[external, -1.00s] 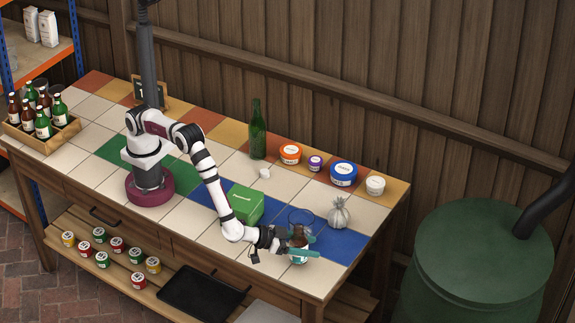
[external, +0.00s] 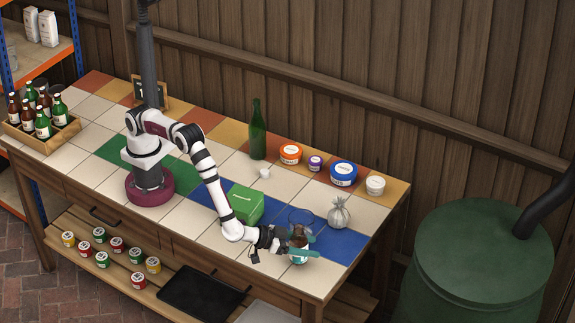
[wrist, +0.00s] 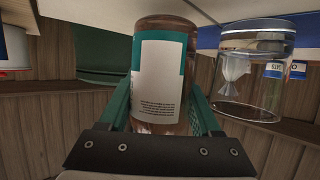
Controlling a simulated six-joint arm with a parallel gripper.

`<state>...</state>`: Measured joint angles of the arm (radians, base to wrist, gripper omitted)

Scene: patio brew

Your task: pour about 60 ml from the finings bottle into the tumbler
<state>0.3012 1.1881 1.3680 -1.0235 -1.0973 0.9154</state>
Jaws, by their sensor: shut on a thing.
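My gripper (external: 303,244) is shut on the finings bottle (external: 298,242), a brown bottle with a white and teal label, near the front right of the bench. In the wrist view, which is upside down, the bottle (wrist: 160,75) stands between my green fingers (wrist: 162,115) and looks close to upright. Its neck is hidden behind my gripper there. The clear glass tumbler (external: 300,214) stands just behind the bottle. It also shows in the wrist view (wrist: 250,90), to the right of the bottle and apart from it. I cannot tell whether it holds liquid.
A tied grey pouch (external: 338,213) stands right of the tumbler, and a green box (external: 246,203) stands to the left. Farther back are a green bottle (external: 257,130) and several tubs, including a blue one (external: 343,173). The front right tiles are mostly clear.

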